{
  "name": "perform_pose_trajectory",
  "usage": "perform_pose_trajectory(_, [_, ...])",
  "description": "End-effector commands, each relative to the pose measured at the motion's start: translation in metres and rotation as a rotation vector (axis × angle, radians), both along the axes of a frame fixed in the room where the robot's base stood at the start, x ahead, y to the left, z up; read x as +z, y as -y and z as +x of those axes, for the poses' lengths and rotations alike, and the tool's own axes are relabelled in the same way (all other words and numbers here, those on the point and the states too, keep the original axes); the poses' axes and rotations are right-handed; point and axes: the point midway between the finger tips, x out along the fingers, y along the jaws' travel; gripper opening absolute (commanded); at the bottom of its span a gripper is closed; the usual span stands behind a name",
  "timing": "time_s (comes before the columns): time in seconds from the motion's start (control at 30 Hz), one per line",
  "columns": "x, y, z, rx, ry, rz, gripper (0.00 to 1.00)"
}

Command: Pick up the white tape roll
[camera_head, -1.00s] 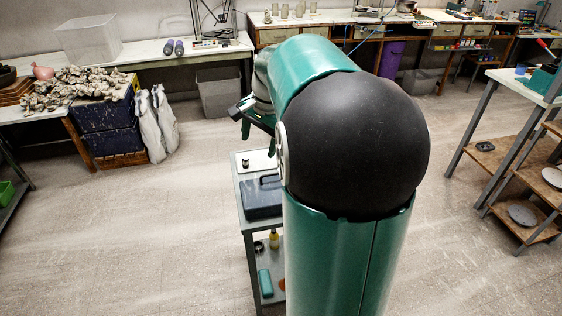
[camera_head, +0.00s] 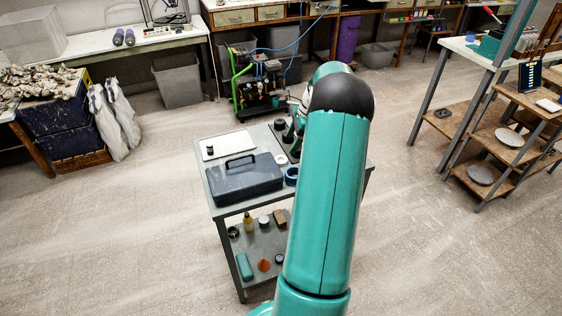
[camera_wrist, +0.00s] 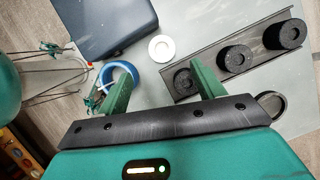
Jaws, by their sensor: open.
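The white tape roll (camera_wrist: 161,48) lies flat on the grey cart top in the wrist view, a small white ring with a light centre. It also shows in the head view (camera_head: 281,159), just left of my arm. My gripper (camera_wrist: 162,86) is open, with two green fingers wide apart. The roll appears beyond the fingertips, between their lines, and nothing is held. In the head view my gripper is mostly hidden behind my arm.
A blue tape roll (camera_wrist: 120,65) is by the left finger. A black tray (camera_wrist: 208,58) with black round pieces is by the right finger. A dark blue toolbox (camera_head: 246,180) stands left of the white roll. A compressor (camera_head: 258,88) stands behind the cart (camera_head: 217,206).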

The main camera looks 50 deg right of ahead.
Motion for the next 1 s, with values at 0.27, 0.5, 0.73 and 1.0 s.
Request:
perform_pose_trajectory(0.27, [-0.030, -0.009, 0.009, 0.003, -0.001, 0.001, 0.68])
perform_pose_trajectory(0.5, [-0.056, -0.013, 0.017, 0.002, -0.001, 0.004, 0.68])
perform_pose_trajectory(0.73, [-0.078, -0.019, 0.025, 0.002, 0.000, 0.000, 0.68])
perform_pose_trajectory(1.0, [-0.078, -0.019, 0.025, 0.002, 0.000, -0.001, 0.50])
